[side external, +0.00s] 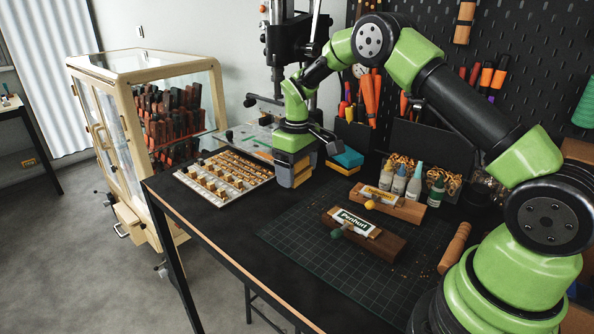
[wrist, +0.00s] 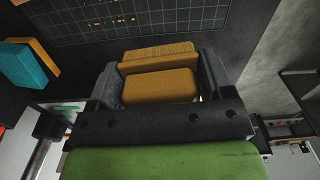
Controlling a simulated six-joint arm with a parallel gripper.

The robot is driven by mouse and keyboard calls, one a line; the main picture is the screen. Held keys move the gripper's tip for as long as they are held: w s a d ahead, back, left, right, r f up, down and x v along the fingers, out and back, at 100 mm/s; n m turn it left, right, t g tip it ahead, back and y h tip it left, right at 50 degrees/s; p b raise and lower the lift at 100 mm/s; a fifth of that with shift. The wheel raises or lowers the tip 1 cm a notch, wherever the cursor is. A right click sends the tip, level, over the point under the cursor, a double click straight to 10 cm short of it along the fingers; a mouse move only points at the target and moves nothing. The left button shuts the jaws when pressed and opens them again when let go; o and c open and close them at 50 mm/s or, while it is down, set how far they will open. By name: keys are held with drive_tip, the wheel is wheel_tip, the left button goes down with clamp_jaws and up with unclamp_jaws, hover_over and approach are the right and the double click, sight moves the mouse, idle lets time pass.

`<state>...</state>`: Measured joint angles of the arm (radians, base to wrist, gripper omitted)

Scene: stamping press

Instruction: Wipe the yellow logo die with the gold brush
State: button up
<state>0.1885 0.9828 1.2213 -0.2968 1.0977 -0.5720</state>
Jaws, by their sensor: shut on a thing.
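My gripper (side external: 294,178) is shut on a gold brush (wrist: 158,86), which sits between the two dark fingers in the wrist view. In the side view, the gripper hangs pointing down near the back of the bench, right of the tray of small pieces. The die with a yellow knob and yellow-edged label (side external: 379,195) lies on a wooden block to the right of my gripper, well apart from it. A second die with a green knob and a green-edged label (side external: 354,221) lies on a wooden block nearer the front.
Several bottles (side external: 414,184) stand behind the yellow die. The tray (side external: 222,178) is on the left. The cutting mat (side external: 300,236) has free room.

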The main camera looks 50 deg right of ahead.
drive_tip(key=s+d+m, duration=0.7)
drive_tip(key=d+m, duration=0.2)
drive_tip(key=d, duration=0.2)
drive_tip(key=m, duration=0.9)
hover_over(396, 200)
drive_tip(key=shift+f, duration=2.15)
drive_tip(key=shift+w+f, duration=0.35)
drive_tip(key=shift+f, duration=0.35)
drive_tip(key=shift+w+f, duration=0.35)
drive_tip(key=shift+f, duration=0.3)
drive_tip(key=shift+c, duration=0.7)
drive_tip(key=shift+w+a, duration=0.2)
drive_tip(key=shift+w, duration=1.65)
drive_tip(key=shift+w+a, duration=0.15)
drive_tip(key=shift+w, duration=1.7)
drive_tip(key=shift+s+d, duration=0.15)
drive_tip(key=shift+s, duration=1.3)
drive_tip(key=shift+s+d, duration=0.15)
drive_tip(key=shift+s, duration=1.3)
drive_tip(key=shift+s+d, duration=0.15)
drive_tip(key=shift+s, duration=1.3)
wheel_tip(396, 200, up, 8)
drive_tip(key=shift+r, duration=0.2)
